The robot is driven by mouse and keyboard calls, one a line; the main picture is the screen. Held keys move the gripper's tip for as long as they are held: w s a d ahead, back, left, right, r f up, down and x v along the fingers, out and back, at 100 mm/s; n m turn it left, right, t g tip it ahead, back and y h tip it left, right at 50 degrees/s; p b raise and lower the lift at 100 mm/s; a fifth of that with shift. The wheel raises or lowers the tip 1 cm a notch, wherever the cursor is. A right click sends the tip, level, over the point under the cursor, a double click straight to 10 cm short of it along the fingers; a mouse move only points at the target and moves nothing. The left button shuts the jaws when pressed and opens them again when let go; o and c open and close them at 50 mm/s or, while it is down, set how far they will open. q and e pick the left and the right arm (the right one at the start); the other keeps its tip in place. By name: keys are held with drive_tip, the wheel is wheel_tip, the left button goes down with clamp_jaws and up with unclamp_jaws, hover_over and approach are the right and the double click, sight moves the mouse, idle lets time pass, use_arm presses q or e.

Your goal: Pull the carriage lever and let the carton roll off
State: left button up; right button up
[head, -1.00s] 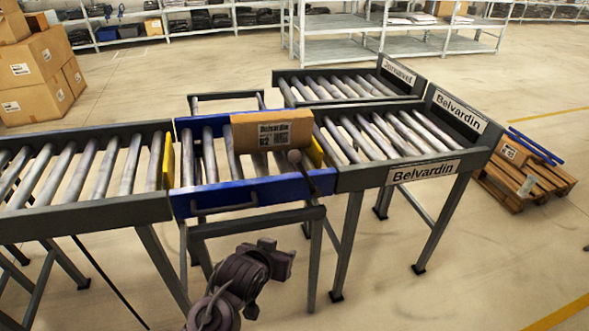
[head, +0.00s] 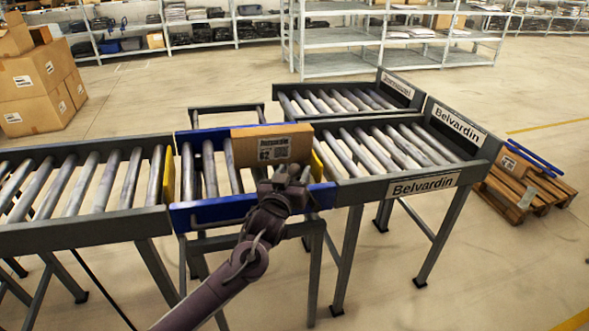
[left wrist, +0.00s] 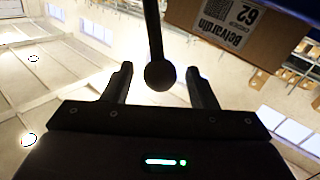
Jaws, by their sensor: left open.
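The brown carton (head: 272,146), labelled Belvardin 62, sits on the blue carriage (head: 215,207) of the roller line. The carton also shows upside down in the left wrist view (left wrist: 225,22). The carriage lever (left wrist: 159,74) is a dark rod with a round knob. My left gripper (head: 288,176) is open at the carriage's front right. In the left wrist view the knob lies between its two fingers, with a gap on each side. In the head view my gripper mostly hides the lever. My right gripper is out of view.
A roller conveyor (head: 80,190) joins on the left behind a yellow stop (head: 168,175). The Belvardin lane (head: 385,150) opens right, with another lane (head: 335,100) behind. A pallet (head: 520,190) stands at far right and stacked boxes (head: 35,85) at far left.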

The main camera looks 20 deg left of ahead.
use_arm(q)
drive_tip(key=shift+w, duration=0.8)
clamp_jaws()
